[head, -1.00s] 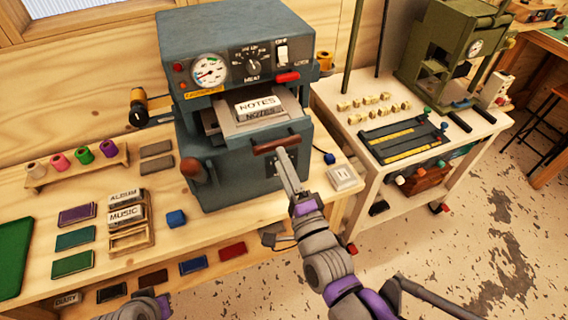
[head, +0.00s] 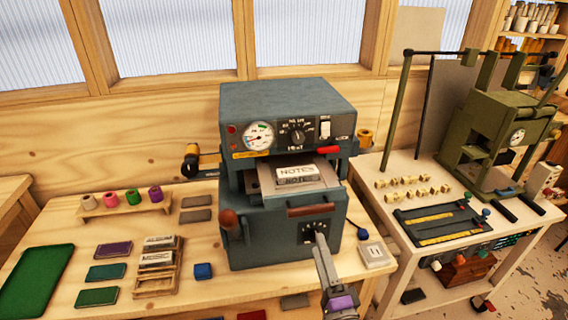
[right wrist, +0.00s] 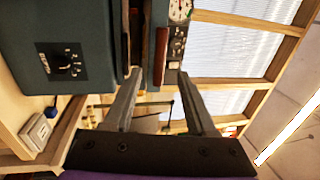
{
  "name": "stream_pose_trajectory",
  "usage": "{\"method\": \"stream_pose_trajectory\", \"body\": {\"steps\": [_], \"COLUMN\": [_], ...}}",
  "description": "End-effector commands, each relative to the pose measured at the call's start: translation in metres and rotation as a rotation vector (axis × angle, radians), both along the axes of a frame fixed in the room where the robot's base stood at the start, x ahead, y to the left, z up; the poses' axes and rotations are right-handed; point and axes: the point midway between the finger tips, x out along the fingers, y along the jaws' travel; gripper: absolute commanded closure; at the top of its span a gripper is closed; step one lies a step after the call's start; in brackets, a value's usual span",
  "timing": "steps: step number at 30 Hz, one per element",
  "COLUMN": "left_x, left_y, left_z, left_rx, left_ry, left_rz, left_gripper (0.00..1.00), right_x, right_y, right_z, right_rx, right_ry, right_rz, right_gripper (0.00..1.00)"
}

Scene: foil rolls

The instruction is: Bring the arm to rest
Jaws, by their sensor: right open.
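My right gripper (head: 321,240) is in front of the blue-grey press (head: 275,240), close to the dial on its lower front and below its brown front handle (head: 311,209). In the right wrist view its two fingers (right wrist: 158,88) stand apart with nothing between them. The press's lower dial (right wrist: 66,63) also shows there, beyond the fingers. A NOTES block (head: 298,171) sits on the tray of the press. My left gripper is out of view.
Foil rolls (head: 132,197) stand on a wooden rack at the left of the bench. A green mat (head: 36,280), coloured pads, stamp blocks (head: 158,258) and a small blue block (head: 203,271) lie near the press. A white switch box (head: 375,255) is right of it. A cart stands further right.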

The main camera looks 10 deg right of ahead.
Motion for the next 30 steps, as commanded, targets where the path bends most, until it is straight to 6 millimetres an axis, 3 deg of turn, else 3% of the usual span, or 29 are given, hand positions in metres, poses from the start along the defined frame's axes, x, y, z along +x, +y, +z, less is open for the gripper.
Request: {"method": "stream_pose_trajectory", "body": {"steps": [5, 9, 11, 15, 18, 24, 30], "left_x": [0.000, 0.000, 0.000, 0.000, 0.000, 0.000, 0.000], "left_y": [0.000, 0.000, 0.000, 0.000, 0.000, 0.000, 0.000], "left_z": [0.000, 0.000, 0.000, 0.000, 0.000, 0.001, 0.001], "left_rx": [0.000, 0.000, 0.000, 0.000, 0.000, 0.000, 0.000], "left_ry": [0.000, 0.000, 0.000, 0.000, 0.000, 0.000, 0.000], "left_rz": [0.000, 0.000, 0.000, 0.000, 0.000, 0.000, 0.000], "left_gripper": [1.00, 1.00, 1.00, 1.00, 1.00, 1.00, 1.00], "right_x": [0.003, -0.003, -0.014, -0.054, -0.086, -0.127, -0.131], "right_y": [0.002, 0.003, 0.001, -0.012, -0.022, -0.034, -0.035], "right_z": [-0.020, -0.068, -0.092, -0.138, -0.158, -0.173, -0.175], "right_rx": [-0.159, -0.529, -0.716, -1.106, -1.306, -1.494, -1.513], "right_ry": [0.113, 0.364, 0.485, 0.731, 0.855, 0.966, 0.976], "right_rz": [0.004, 0.063, 0.120, 0.313, 0.470, 0.676, 0.703], "right_gripper": [0.43, 0.43, 0.43, 0.43, 0.43, 0.43, 0.43]}}
